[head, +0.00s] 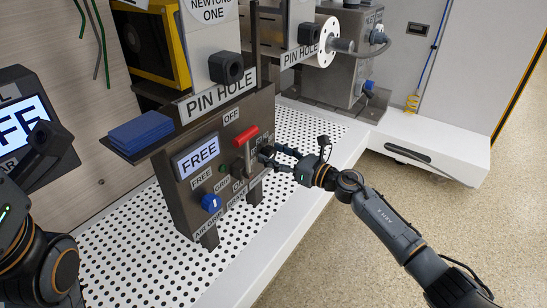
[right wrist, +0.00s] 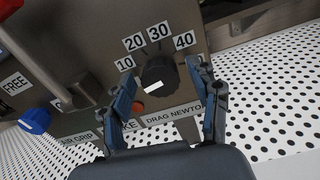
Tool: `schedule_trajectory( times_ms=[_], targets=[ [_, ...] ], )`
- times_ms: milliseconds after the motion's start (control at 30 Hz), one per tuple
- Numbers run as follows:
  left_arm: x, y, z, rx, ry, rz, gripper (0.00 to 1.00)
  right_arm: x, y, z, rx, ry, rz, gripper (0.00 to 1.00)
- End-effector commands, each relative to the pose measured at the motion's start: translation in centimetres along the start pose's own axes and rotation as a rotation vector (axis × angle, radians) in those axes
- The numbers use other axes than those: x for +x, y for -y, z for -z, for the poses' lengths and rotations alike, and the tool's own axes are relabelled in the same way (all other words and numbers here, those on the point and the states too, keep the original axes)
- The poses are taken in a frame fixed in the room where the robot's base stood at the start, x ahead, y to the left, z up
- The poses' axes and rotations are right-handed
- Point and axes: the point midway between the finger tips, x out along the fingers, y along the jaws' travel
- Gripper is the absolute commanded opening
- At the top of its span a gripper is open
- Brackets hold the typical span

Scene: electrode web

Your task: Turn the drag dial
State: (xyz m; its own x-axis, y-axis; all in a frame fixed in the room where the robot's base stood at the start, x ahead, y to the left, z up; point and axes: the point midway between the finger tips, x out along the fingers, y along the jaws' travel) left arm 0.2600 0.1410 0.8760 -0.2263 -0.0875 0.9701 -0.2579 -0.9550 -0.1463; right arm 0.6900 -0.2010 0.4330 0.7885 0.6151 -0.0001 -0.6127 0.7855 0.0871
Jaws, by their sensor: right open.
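The drag dial (right wrist: 158,72) is a black round knob with a white mark, under the number labels 10, 20, 30 and 40 in the right wrist view. The white mark sits on its lower left part, not lined up with a number that I can tell. My right gripper (right wrist: 162,82) is open, one blue-grey finger on each side of the dial. I cannot tell whether either finger touches it. In the head view the right gripper (head: 276,155) is at the right side of the grey control panel (head: 180,213) and largely hides the dial.
The panel has a red-handled lever (head: 245,136), a blue knob (head: 211,202) and a display (head: 197,156) reading FREE. Blue sheets (head: 141,131) lie on a side shelf. The perforated white bench (head: 125,235) is clear in front. Another machine stands behind.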

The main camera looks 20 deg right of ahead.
Motion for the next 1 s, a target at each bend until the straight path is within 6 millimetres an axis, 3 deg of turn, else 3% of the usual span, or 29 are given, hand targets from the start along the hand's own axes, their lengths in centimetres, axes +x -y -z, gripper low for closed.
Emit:
schedule_trajectory(
  times_ms=[333,600,1000],
  targets=[
    [0.16,-0.05,0.12,0.0,-0.005,-0.002,0.4,0.43,0.0,-0.02,0.0,0.0,0.0,0.61],
    [0.16,-0.05,0.14,0.0,-0.006,-0.002,0.4,0.41,0.0,-0.02,0.0,0.0,0.0,0.06],
    [0.47,0.13,-0.02,-0.002,-0.002,0.004,0.4,0.4,0.0,-0.21,0.075,0.0,0.0,0.06]
  ],
)
